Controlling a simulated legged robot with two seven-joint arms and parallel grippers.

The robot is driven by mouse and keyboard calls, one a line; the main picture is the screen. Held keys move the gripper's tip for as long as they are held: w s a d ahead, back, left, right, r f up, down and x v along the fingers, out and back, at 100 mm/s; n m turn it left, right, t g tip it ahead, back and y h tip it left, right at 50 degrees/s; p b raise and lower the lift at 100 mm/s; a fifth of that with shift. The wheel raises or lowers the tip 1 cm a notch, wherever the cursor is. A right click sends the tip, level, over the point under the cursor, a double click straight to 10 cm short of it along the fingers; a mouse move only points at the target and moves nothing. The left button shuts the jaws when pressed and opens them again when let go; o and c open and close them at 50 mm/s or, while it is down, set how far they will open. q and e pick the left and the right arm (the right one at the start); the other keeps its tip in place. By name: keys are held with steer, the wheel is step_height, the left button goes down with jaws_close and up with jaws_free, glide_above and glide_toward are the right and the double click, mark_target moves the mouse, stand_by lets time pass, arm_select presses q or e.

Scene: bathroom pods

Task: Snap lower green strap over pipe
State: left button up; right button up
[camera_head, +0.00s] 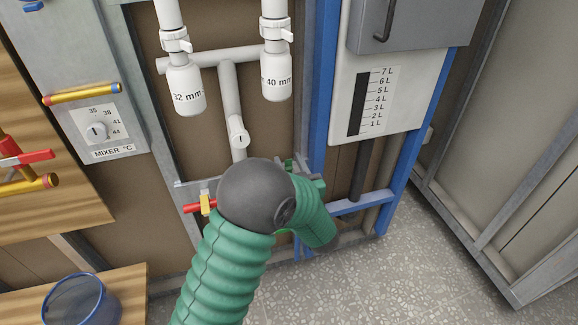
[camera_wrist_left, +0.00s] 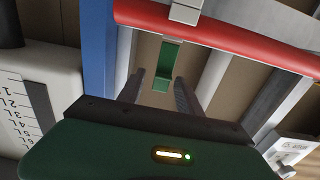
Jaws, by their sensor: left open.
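In the left wrist view, a green strap (camera_wrist_left: 168,60) shows ahead of my left gripper (camera_wrist_left: 160,88), in line with the gap between its two dark fingers. The fingers are open, with a clear gap between them. I cannot tell whether they touch the strap. A red pipe (camera_wrist_left: 235,42) crosses the top of this view, with a pale grey clip (camera_wrist_left: 186,10) on it above the strap. In the head view, my left gripper (camera_head: 302,166) is near the blue frame post, largely hidden by my arm's dark joint. The strap cannot be made out there. My right gripper is not in view.
White pipes marked 32 mm (camera_head: 187,92) and 40 mm (camera_head: 276,82) hang above. A blue post (camera_head: 318,100) and a blue crossbar (camera_head: 352,204) are close to the gripper. A litre scale panel (camera_head: 385,105) is at the right. The speckled floor (camera_head: 400,270) is clear.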

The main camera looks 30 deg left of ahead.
arm_select(q)
steer(key=shift+w+a, duration=0.15)
steer(key=shift+a, duration=0.1)
steer(key=shift+c, duration=0.4)
jaws_close()
